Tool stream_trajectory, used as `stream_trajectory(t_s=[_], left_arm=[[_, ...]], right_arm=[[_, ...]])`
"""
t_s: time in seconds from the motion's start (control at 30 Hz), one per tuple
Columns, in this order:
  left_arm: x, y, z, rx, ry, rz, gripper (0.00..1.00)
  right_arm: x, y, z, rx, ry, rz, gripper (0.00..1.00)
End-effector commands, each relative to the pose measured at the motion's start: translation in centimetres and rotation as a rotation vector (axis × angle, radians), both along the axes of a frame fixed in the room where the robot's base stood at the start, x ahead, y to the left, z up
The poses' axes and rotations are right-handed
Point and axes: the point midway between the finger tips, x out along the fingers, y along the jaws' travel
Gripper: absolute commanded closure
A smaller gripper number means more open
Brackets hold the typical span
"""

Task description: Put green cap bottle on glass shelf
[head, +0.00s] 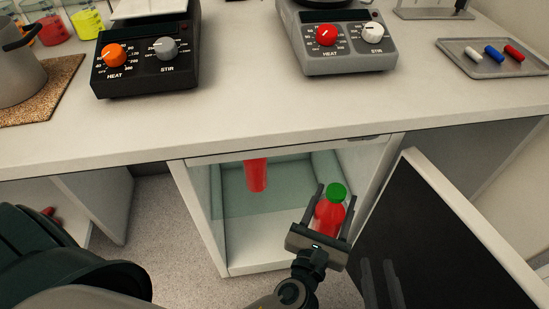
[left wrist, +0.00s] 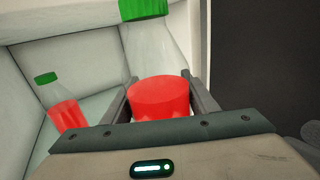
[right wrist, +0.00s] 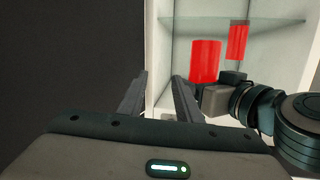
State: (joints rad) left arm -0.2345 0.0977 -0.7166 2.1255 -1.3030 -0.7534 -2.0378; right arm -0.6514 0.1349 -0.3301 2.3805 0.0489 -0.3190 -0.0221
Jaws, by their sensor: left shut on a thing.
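My left gripper (head: 321,205) is shut on a bottle with a green cap (head: 337,192) and red liquid, held upright at the right side of the cabinet opening. In the left wrist view the held bottle (left wrist: 158,97) stands between the fingers. A second green-capped bottle (left wrist: 60,108) stands on the glass shelf (left wrist: 95,103) to its left; its red part (head: 256,175) also shows in the head view, its cap hidden by the countertop. My right gripper (right wrist: 159,75) is open and empty; its dark fingers (head: 379,268) show faintly before the door.
The cabinet door (head: 440,235) stands open at the right, close to both grippers. The countertop (head: 240,110) overhangs the opening and carries two hotplates and a tray (head: 520,69). The glass shelf has bare room right of the standing bottle.

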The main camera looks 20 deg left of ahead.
Motion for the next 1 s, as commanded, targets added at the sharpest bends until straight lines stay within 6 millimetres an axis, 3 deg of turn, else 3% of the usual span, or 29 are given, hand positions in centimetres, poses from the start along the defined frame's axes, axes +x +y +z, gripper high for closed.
stream_trajectory(t_s=[0.23, 0.37, 0.6, 1.0], left_arm=[[0.5, 0.3, 0.2, 0.001, -0.004, 0.0, 0.95], [1.8, 1.2, 0.2, 0.002, -0.006, 0.001, 0.95], [5.6, 3.8, 0.2, 0.003, -0.007, 0.0, 0.95], [12.5, 8.5, 0.2, 0.002, -0.006, 0.001, 0.95]], right_arm=[[0.0, 0.0, 0.0, 0.0, -0.004, 0.0, 0.69], [0.1, 0.1, 0.2, 0.005, -0.015, -0.001, 0.69], [0.1, 0.3, 1.1, 0.02, -0.065, -0.002, 0.69], [-0.1, 0.9, 4.2, 0.074, -0.236, -0.004, 0.69]])
